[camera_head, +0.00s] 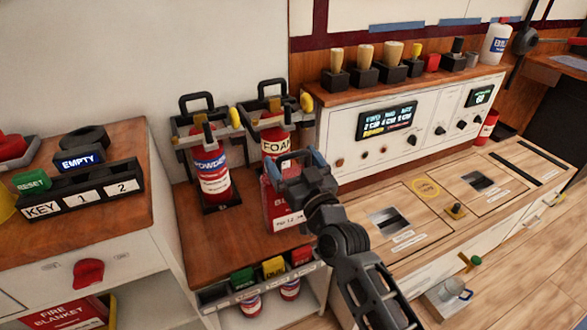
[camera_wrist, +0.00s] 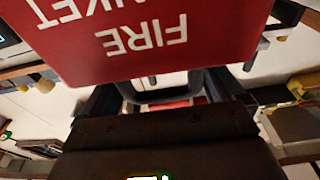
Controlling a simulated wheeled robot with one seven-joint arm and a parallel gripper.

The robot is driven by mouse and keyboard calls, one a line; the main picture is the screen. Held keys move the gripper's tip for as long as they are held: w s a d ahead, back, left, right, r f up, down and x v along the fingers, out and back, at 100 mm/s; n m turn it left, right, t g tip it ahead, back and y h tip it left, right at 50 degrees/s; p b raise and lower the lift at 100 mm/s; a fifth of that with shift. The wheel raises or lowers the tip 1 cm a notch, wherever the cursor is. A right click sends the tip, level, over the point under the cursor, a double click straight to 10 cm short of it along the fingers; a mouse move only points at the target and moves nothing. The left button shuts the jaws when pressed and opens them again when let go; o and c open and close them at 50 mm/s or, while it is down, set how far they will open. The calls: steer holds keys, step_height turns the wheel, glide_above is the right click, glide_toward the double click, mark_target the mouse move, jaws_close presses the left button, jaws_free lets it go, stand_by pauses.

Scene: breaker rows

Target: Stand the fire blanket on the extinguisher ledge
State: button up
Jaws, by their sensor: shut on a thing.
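The fire blanket is a red box (camera_head: 282,207) with a white label low on its front. It hangs upright or nearly so under my gripper (camera_head: 298,172), which is shut on it at the top. In the wrist view, the fire blanket (camera_wrist: 160,45) fills the top with white lettering upside down, and a dark handle (camera_wrist: 155,97) lies between the fingers of my gripper (camera_wrist: 160,100). The wooden extinguisher ledge (camera_head: 225,250) is beneath the box. I cannot tell whether the box's bottom touches the ledge. My arm hides part of its right side.
Two red extinguishers, powder (camera_head: 209,175) and foam (camera_head: 275,142), stand in brackets behind and left of the box. A strip of coloured blocks (camera_head: 258,277) lines the ledge's front. A white control console (camera_head: 375,130) stands right. Another red fire-blanket item (camera_head: 70,314) is lower left.

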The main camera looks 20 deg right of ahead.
steer(key=shift+r, duration=0.15)
steer(key=o, duration=1.6)
steer(key=shift+f, duration=0.2)
steer(key=shift+o, duration=0.2)
steer(key=shift+r, duration=0.2)
steer(key=s+f+b, duration=0.2)
steer(key=s, duration=1)
